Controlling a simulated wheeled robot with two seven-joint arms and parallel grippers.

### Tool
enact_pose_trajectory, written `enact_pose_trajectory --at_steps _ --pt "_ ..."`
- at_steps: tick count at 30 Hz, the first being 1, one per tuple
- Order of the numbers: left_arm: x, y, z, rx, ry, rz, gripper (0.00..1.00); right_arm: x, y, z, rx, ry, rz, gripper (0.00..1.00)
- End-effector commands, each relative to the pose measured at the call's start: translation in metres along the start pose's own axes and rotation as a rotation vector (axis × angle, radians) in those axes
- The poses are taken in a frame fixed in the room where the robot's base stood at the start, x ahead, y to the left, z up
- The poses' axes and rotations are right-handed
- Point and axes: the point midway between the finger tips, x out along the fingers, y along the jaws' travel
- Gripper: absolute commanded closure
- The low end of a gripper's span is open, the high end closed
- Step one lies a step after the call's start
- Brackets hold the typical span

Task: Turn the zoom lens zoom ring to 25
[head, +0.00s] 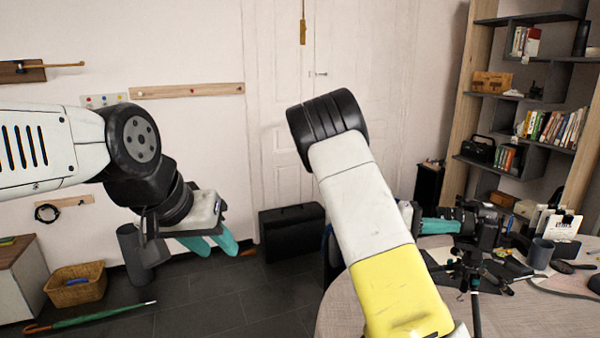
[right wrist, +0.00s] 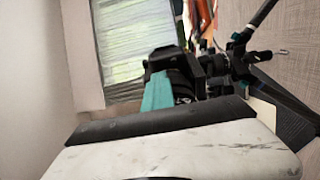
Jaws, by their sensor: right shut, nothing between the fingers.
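The black camera with its zoom lens (head: 463,214) sits on a black tripod (head: 474,272) at the right of the head view. The lens also shows as a dark cylinder in the right wrist view (right wrist: 174,64). My right gripper (head: 455,226) has its teal fingers shut and empty close to the lens; I cannot tell whether they touch it. In the right wrist view a teal finger (right wrist: 157,92) overlaps the lens's near side. The ring's numbers are too small to read. My left gripper (head: 214,248) hangs at the left, open and empty, far from the camera.
The round table (head: 345,305) carries the tripod. To its right stand a dark mug (head: 541,253) and small items. A shelf (head: 535,95) rises behind. A black case (head: 292,232), a wicker basket (head: 75,291) and a green umbrella (head: 95,316) are on the floor.

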Motion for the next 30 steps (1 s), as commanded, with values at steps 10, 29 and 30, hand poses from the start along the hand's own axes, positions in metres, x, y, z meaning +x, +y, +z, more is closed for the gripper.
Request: enact_pose_trajectory --at_steps 10,29,30 --pt "0.0 0.0 0.0 0.0 0.0 0.0 0.64 -0.001 -0.01 0.001 0.0 0.003 -0.002 1.0" --pt "0.0 0.0 0.0 0.0 0.0 0.0 0.64 -0.002 -0.02 0.006 0.0 0.002 -0.001 1.0" --pt "0.0 0.0 0.0 0.0 0.0 0.0 0.64 -0.003 -0.021 0.007 0.0 0.002 -0.001 1.0"
